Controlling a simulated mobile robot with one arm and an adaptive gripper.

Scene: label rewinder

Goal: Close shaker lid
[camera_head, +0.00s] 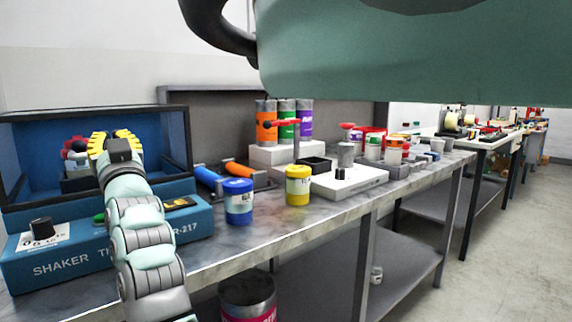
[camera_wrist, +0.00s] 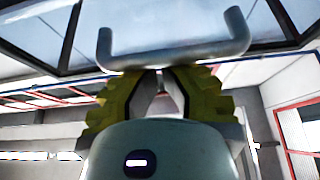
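The shaker (camera_head: 130,247) is a blue machine with printed lettering on its front, at the left end of the bench in the head view. Its dark-framed clear lid (camera_head: 30,115) stands up above the blue inside; how far it is tilted is hard to tell. In the wrist view the lid's frame and panes (camera_wrist: 180,20) fill the top, with a grey U-shaped handle (camera_wrist: 180,54) below them. My gripper (camera_head: 114,138) is in front of the lid, yellow fingers up. In the wrist view its fingertips (camera_wrist: 166,72) are at the handle's bar; whether they clasp it is unclear.
A black knob (camera_head: 41,227) is on the shaker's front. Blue (camera_head: 239,205) and yellow (camera_head: 298,188) paint cans stand on the bench to the right, near orange- and blue-handled tools. A large teal part covers the top of the head view. The floor at right is clear.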

